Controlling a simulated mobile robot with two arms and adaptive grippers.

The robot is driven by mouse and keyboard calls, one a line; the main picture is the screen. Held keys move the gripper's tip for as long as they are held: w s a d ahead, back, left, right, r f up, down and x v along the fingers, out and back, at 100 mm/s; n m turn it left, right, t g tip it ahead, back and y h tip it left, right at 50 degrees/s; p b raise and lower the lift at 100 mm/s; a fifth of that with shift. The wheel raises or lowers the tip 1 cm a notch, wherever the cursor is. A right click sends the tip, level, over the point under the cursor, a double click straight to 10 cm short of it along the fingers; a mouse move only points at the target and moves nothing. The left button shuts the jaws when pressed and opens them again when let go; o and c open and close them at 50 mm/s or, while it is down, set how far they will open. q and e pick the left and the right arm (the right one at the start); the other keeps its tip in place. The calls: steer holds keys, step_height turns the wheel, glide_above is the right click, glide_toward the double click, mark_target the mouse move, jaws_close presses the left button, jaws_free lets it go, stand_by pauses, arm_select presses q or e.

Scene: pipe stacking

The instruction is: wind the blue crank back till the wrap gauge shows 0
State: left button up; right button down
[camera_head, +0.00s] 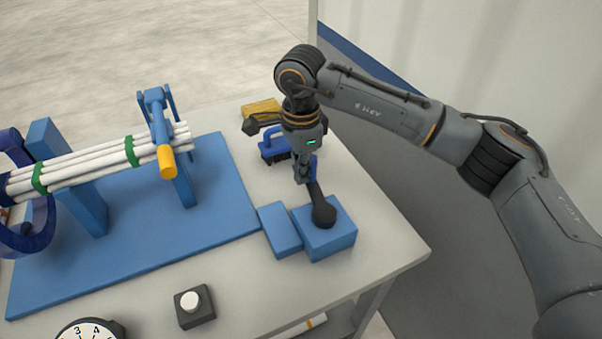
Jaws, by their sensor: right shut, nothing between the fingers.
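A blue arm with a yellow-orange grip (167,161), which looks like the blue crank (157,112), stands at the right end of the pipe bundle. A round white dial, likely the wrap gauge (88,331), is cut off by the bottom edge. Its numerals 3 and 4 show; I cannot tell its reading. My right gripper (302,178) points down, shut and empty, well to the right of the crank. It is beside a black lever (322,208) on a blue block (329,240); I cannot tell whether they touch. My left gripper is not in view.
White pipes (85,168) with green bands rest on blue supports over a blue base plate (170,235). A blue ring (24,238) is at the left. A black box with a white button (190,301) stands in front. A yellow object (262,109) lies behind my gripper.

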mark_target(316, 157)
steer(key=shift+w+d, duration=0.1)
steer(key=shift+d, duration=0.15)
steer(key=shift+w+d, duration=0.2)
steer(key=shift+d, duration=0.45)
steer(key=shift+w+d, duration=0.15)
steer(key=shift+d, duration=0.5)
steer(key=d+b, duration=0.1)
steer(key=d, duration=0.2)
steer(key=shift+r, duration=0.1)
